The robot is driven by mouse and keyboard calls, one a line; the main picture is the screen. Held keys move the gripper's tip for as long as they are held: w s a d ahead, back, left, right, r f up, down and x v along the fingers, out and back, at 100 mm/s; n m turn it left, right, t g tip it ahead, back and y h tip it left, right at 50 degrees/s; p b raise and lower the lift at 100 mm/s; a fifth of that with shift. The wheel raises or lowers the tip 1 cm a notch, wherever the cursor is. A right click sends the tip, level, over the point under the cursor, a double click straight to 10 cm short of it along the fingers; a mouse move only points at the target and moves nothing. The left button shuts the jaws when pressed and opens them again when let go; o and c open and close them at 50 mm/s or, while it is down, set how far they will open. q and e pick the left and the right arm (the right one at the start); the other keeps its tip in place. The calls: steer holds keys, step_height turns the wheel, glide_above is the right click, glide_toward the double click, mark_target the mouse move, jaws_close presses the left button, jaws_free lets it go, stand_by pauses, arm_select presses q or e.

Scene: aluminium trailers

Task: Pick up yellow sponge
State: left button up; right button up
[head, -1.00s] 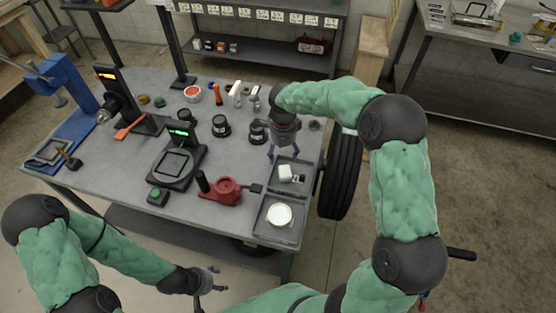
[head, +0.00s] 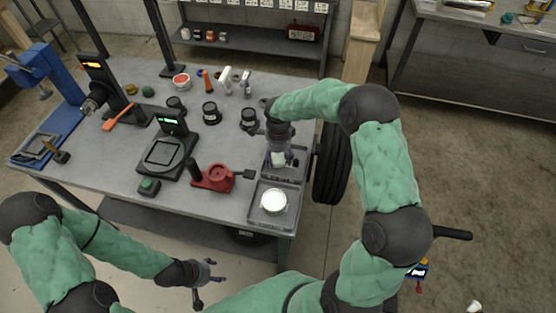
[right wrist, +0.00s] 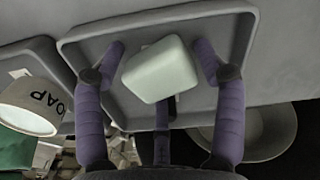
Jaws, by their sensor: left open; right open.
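No clearly yellow sponge shows. A pale, whitish-green block (head: 278,159) with rounded edges, perhaps the sponge, lies in the rear compartment of the grey tray (head: 252,213) at the table's right end. In the right wrist view the block (right wrist: 160,70) sits between the spread fingers of my right gripper (right wrist: 162,62), with gaps at both sides. In the head view my right gripper (head: 281,156) points down over the block and partly hides it. My left gripper (head: 208,285) is open and empty in front of the table, below its edge.
A round white container (head: 273,201) stands in the tray's front compartment; its lettering shows in the right wrist view. A red tool (head: 215,178) with a black handle lies left of the tray. Black weights (head: 248,119) stand behind. A tyre (head: 331,170) is beyond the right edge.

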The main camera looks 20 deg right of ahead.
steer(key=c, duration=0.7)
steer(key=shift+c, duration=0.2)
steer(key=shift+r, duration=0.4)
step_height(320, 180, up, 2)
steer(key=shift+r+p, duration=0.1)
steer(key=shift+p, duration=0.3)
steer(key=s+a+r+p, duration=0.2)
steer(key=s+a+r, duration=0.2)
steer(key=s+r, duration=0.6)
steer(key=shift+s+p, duration=0.3)
steer(key=shift+s, duration=1.45)
steer(key=shift+c, duration=0.3)
